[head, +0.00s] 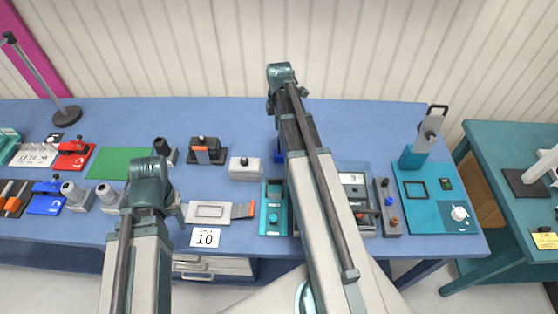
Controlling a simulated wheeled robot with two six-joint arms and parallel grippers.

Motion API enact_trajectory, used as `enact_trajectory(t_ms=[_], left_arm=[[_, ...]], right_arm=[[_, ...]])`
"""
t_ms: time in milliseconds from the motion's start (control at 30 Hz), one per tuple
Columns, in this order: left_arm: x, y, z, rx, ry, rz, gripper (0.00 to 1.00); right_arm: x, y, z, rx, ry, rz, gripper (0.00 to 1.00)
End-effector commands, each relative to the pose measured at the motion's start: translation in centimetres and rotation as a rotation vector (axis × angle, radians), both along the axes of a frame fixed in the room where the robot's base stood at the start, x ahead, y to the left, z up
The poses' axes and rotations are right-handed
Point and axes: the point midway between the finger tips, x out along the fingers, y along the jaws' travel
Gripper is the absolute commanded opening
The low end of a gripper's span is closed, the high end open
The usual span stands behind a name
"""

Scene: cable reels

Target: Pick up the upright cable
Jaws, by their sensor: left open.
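I cannot pick out an upright cable with certainty in the head view. A dark block with an orange part (201,151) stands at the back middle of the blue table. A light flat device with an orange end (209,212) lies near the front edge. My left gripper (179,207) is open, small and partly hidden by its own arm, just left of the flat device. Nothing shows between its fingers. My right arm reaches up across the middle of the table. Its gripper is hidden and the arm covers part of the table.
The blue table (240,113) has a clear back strip. A green mat (119,163) lies left. A pole stand (66,115) is at far left. A teal panel with an upright bracket (415,157) stands right. A grey-white block (245,169) is mid-table. A number card (205,237) hangs in front.

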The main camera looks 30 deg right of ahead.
Motion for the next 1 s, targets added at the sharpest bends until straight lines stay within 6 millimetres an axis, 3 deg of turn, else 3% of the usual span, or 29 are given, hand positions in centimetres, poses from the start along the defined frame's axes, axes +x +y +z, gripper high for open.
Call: enact_trajectory(t_ms=[33, 200, 633, 1000], left_arm=[[0.0, 0.0, -1.5, 0.000, 0.000, -0.002, 0.50], [0.0, 0.0, -3.7, 0.001, 0.000, -0.007, 0.50], [0.0, 0.0, -4.9, 0.002, 0.000, -0.009, 0.50], [0.0, 0.0, -9.2, 0.002, 0.000, -0.007, 0.50]], right_arm=[[0.0, 0.0, -1.5, 0.000, 0.000, 0.000, 0.51], [0.0, 0.0, -3.7, 0.000, 0.000, 0.000, 0.51], [0.1, 0.0, -4.9, 0.000, 0.000, 0.000, 0.51], [0.6, -0.1, -9.2, 0.000, 0.000, 0.000, 0.51]])
